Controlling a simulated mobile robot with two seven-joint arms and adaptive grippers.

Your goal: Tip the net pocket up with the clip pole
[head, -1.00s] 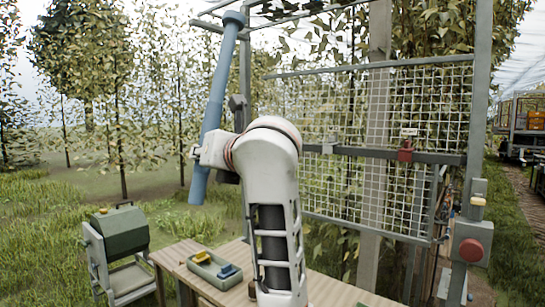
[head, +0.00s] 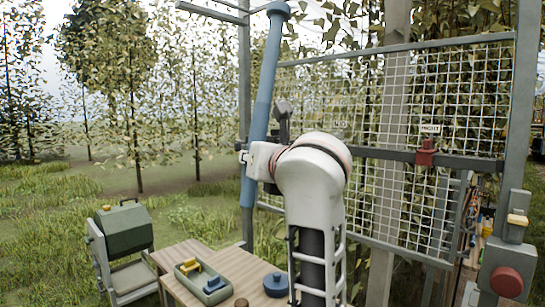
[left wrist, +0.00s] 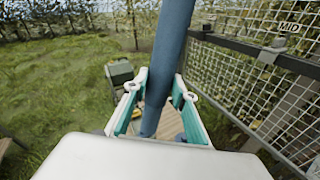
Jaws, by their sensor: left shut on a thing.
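The long blue clip pole (head: 262,95) stands nearly upright, its top leaning right, left of the net. My left gripper (head: 246,160) is shut around its lower part. In the left wrist view, the gripper's teal-lined fingers (left wrist: 160,92) sit on either side of the pole (left wrist: 167,60). The white mesh net (head: 450,90) hangs in a grey frame to the right, crossed by a grey rail (head: 380,153); it also shows in the left wrist view (left wrist: 240,40). I cannot make out a separate pocket. A red clip (head: 425,153) sits on the rail. My right gripper is not in view.
A wooden table (head: 235,265) below holds a green tray (head: 203,283) with yellow and blue pieces and a round blue object (head: 276,285). A green-topped cart (head: 122,230) stands left. A red button box (head: 507,275) is at right. Open grass lies left.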

